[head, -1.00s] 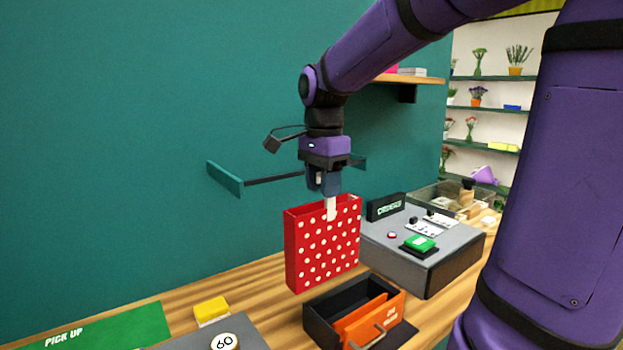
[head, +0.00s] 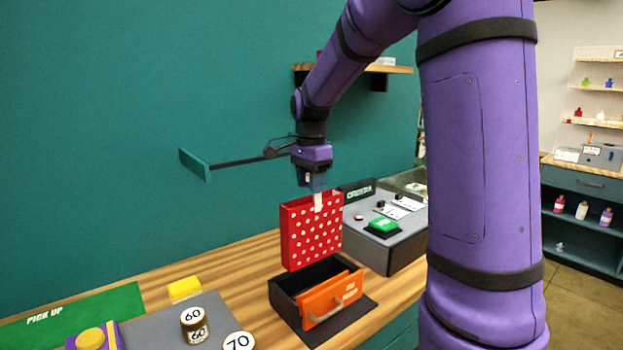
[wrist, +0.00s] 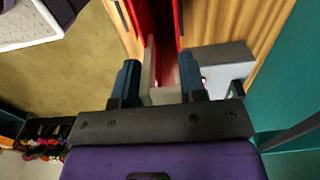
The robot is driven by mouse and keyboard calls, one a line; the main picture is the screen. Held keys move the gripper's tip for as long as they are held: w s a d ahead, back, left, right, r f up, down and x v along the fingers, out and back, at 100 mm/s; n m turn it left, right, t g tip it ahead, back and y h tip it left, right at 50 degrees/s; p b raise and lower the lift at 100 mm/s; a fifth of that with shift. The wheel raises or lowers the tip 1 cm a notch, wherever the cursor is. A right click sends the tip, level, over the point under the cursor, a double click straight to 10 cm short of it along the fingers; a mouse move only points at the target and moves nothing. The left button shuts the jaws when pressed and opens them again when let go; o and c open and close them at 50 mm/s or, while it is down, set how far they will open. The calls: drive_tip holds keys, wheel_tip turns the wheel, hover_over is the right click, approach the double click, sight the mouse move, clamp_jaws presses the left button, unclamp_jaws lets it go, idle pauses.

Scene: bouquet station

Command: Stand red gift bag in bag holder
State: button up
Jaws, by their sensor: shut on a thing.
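The red gift bag (head: 312,238) with white dots hangs upright below my gripper (head: 318,190) in the head view. The jaws are shut on the white tab at the bag's top; in the wrist view the fingers (wrist: 158,85) close around pale material by the red bag wall (wrist: 143,22). The bag's lower edge is just behind a black open-topped box with an orange handled front (head: 328,298); I cannot tell whether the bag is clear of the counter. I cannot tell for certain whether that box is the bag holder.
A grey console (head: 385,235) with a green button stands right of the bag. On the left are a yellow block (head: 185,289), a round 60 weight (head: 194,323) and a green pick-up mat (head: 85,315).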

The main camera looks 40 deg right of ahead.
sight(311, 225)
drive_tip(key=shift+f, duration=5.7)
drive_tip(key=o, duration=1.3)
drive_tip(key=shift+c, duration=0.2)
wheel_tip(311, 225, up, 11)
drive_tip(key=shift+f, duration=0.15)
